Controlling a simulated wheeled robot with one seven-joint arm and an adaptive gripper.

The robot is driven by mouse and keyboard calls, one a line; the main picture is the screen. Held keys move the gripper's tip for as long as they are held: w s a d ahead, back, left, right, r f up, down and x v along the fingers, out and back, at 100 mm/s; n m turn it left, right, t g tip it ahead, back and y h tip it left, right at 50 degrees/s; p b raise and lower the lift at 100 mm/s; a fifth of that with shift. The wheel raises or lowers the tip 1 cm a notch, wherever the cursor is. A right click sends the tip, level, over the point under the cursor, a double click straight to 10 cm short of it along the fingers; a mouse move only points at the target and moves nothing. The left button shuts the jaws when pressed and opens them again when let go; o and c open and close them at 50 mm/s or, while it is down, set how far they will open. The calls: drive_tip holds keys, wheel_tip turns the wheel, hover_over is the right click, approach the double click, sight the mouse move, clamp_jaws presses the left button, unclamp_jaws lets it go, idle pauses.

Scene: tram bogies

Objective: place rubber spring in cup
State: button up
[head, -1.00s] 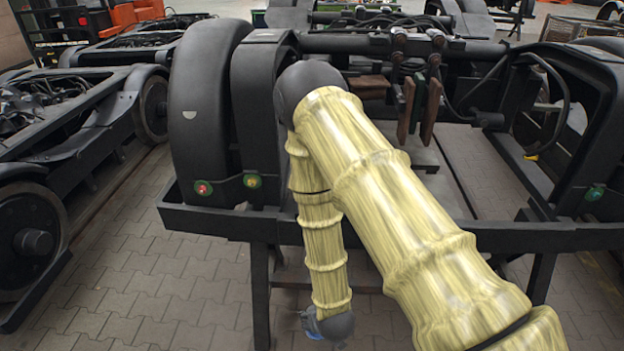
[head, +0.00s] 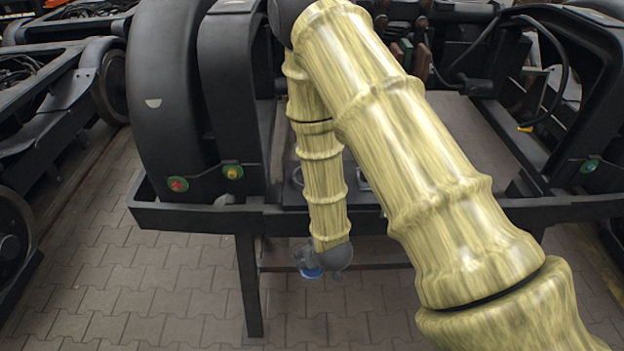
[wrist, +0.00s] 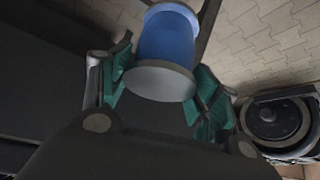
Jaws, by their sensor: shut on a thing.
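The rubber spring (wrist: 168,42) is a blue cylinder with pale grey end plates. My gripper (wrist: 163,82) is shut on it, with green finger pads on either side of its near end. In the head view a bit of the blue spring (head: 312,273) shows below the end of my arm, in front of the dark frame. A dark round cup (wrist: 277,120) with a grey base plate lies to the right of my gripper in the wrist view, apart from the spring. In the head view my forearm hides much of the area behind the gripper.
A black frame bar (head: 200,217) runs across in front, with a big black wheel-like part (head: 165,100) at its left. Two small rounded rims, one a ring (head: 297,178), show behind the bar beside my arm. Paved floor (head: 130,290) lies open in front.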

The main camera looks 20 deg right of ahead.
drive_tip(key=w+d+r+n+y+p, duration=0.1)
drive_tip(key=w+d+r+n, duration=0.1)
drive_tip(key=r, duration=1.1)
drive_tip(key=w+d+r+n+y+p, duration=0.1)
drive_tip(key=r+n+p, duration=0.1)
drive_tip(key=r, duration=1)
drive_tip(key=shift+g, duration=0.3)
drive_tip(key=shift+w+d+f+p, duration=0.35)
drive_tip(key=shift+w+f+p, duration=0.75)
drive_tip(key=shift+w, duration=1.55)
drive_tip(key=shift+w+d+f+p, duration=0.45)
drive_tip(key=shift+w+p, duration=1)
drive_tip(key=shift+w, duration=1.25)
drive_tip(key=shift+w+d+f+p, duration=0.25)
drive_tip(key=shift+w+f+p, duration=0.9)
drive_tip(key=shift+w, duration=1.5)
drive_tip(key=shift+r, duration=0.2)
drive_tip(key=shift+f, duration=0.15)
drive_tip(key=o, duration=1.5)
drive_tip(key=shift+c, duration=0.2)
drive_tip(key=shift+r, duration=0.2)
